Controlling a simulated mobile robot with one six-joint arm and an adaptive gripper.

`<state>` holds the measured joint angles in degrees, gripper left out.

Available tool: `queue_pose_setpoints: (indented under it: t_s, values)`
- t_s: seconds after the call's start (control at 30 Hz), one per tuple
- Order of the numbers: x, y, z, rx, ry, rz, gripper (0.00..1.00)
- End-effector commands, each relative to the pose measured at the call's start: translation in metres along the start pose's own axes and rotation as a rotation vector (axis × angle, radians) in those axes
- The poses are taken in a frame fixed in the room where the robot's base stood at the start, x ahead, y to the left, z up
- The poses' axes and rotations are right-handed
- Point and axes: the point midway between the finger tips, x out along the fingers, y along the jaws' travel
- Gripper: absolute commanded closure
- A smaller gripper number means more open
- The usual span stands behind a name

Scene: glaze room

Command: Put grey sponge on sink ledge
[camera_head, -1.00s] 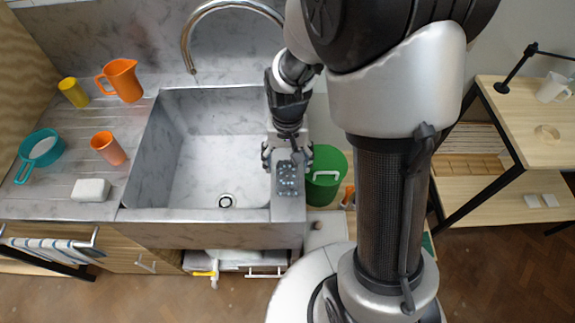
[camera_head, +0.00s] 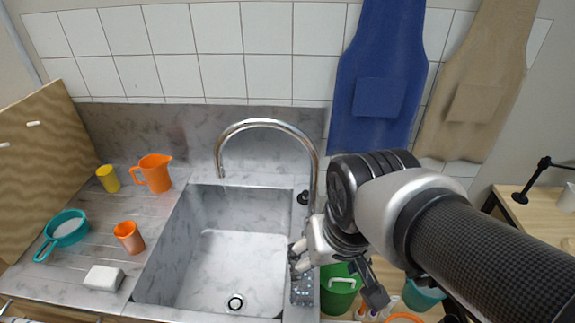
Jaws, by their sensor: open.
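A grey speckled block, which looks like the grey sponge (camera_head: 303,289), lies on the narrow stone ledge (camera_head: 300,312) along the right side of the sink. My gripper (camera_head: 332,272) is open, just above and to the right of the sponge. One finger is close to the sponge's far end and the other hangs out to the right over the green bucket. No object shows between the fingers. Part of the gripper is hidden behind my wrist, and I cannot tell whether a finger touches the sponge.
The sink basin (camera_head: 228,265) is empty under a curved tap (camera_head: 262,123). On the left drainboard stand an orange jug (camera_head: 155,172), orange cup (camera_head: 129,237), yellow cup (camera_head: 108,178), teal pan (camera_head: 66,228) and white block (camera_head: 103,278). A green bucket (camera_head: 340,287) stands below, right of the sink.

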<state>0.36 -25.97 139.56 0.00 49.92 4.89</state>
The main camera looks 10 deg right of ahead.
Motion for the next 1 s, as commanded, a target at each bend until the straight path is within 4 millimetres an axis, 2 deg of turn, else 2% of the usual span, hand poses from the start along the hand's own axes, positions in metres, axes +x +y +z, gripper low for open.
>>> queue_pose_setpoints:
  t_s: [0.03,0.1,0.3,1.0]
  values:
    - [-0.011,0.001,0.01,-0.019,0.036,-0.003,0.29]
    - [-0.021,0.002,0.023,-0.045,0.068,-0.004,0.29]
    - [-0.033,0.003,0.043,-0.085,0.116,-0.005,0.29]
    - [-0.034,0.003,0.045,-0.089,0.12,-0.005,0.29]
